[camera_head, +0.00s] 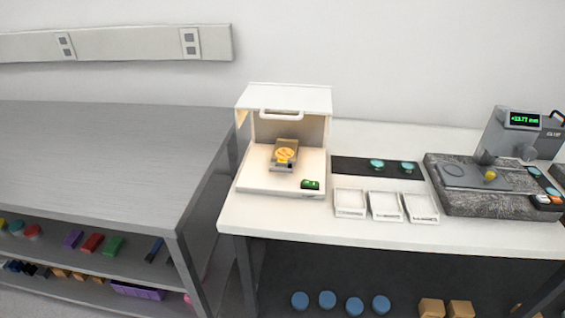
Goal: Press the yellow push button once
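A white box-shaped instrument (290,97) with a raised hood and handle stands on the left part of the white table. Inside it, a round yellow disc-like piece (286,155) rests on a small grey-brown holder (276,164). A small yellow knob-like piece (490,175) shows on the grey granite gauge (459,204) at the right. I cannot tell for sure which of these is the push button. A small green piece (310,184) sits at the instrument's front right. Neither of my grippers is in view.
Three white trays (350,213) lie along the table's front. A black mat (346,166) with two teal discs lies behind them. The gauge has a lit green display (523,120). A grey shelf unit (105,150) stands left, its top bare. Blue cylinders (327,299) stand below the table.

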